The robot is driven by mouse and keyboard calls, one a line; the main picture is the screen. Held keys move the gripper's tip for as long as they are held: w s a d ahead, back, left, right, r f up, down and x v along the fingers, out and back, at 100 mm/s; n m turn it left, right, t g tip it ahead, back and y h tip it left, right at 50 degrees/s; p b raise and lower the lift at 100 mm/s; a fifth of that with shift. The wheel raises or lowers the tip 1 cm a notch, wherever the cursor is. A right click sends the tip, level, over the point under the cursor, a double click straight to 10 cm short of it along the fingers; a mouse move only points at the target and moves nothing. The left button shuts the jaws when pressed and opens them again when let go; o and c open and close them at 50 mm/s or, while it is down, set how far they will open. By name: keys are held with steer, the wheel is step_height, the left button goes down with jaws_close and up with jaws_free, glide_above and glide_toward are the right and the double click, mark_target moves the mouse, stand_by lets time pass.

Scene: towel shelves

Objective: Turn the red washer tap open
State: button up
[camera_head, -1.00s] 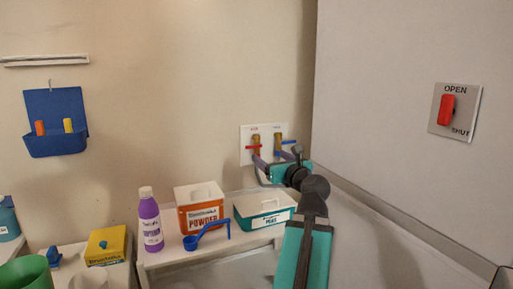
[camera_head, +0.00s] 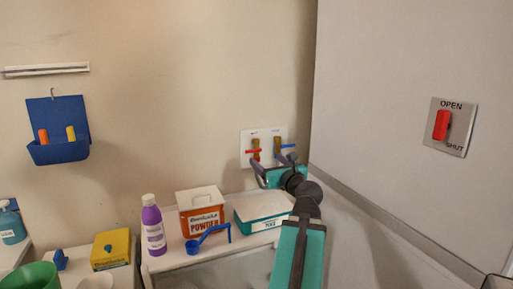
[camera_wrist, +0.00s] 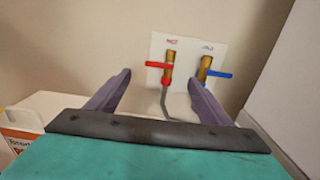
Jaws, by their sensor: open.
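The red tap lever (camera_head: 253,151) is on a brass tap on a white wall plate (camera_head: 245,138). In the wrist view the red lever (camera_wrist: 157,65) lies level, crosswise to the upright brass body, pointing left. A blue-levered tap (camera_wrist: 217,74) is beside it on the right, under a "COLD" label. My gripper (camera_head: 274,162) is open and empty in front of and slightly below the taps. In the wrist view my gripper (camera_wrist: 160,78) has its fingers spread either side of the red-levered tap, apparently without touching it.
A grey hose (camera_wrist: 164,104) hangs below the red tap. Below stands a white shelf with an orange powder box (camera_head: 201,211), a teal box (camera_head: 262,210) and a purple bottle (camera_head: 153,226). On the right a grey wall carries a red OPEN/SHUT switch (camera_head: 441,125).

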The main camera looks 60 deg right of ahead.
mark_target(256, 151)
steer(key=shift+w+d+r+p, duration=0.2)
steer(key=shift+w+p, duration=0.1)
steer(key=shift+p, duration=0.5)
steer(key=shift+f+p+x, duration=0.15)
steer(key=shift+p+x, duration=0.25)
steer(key=shift+x, duration=2.35)
steer(key=shift+f+p+x, duration=0.1)
steer(key=shift+p+x, duration=0.25)
steer(key=shift+x, duration=2.35)
steer(key=c, duration=1)
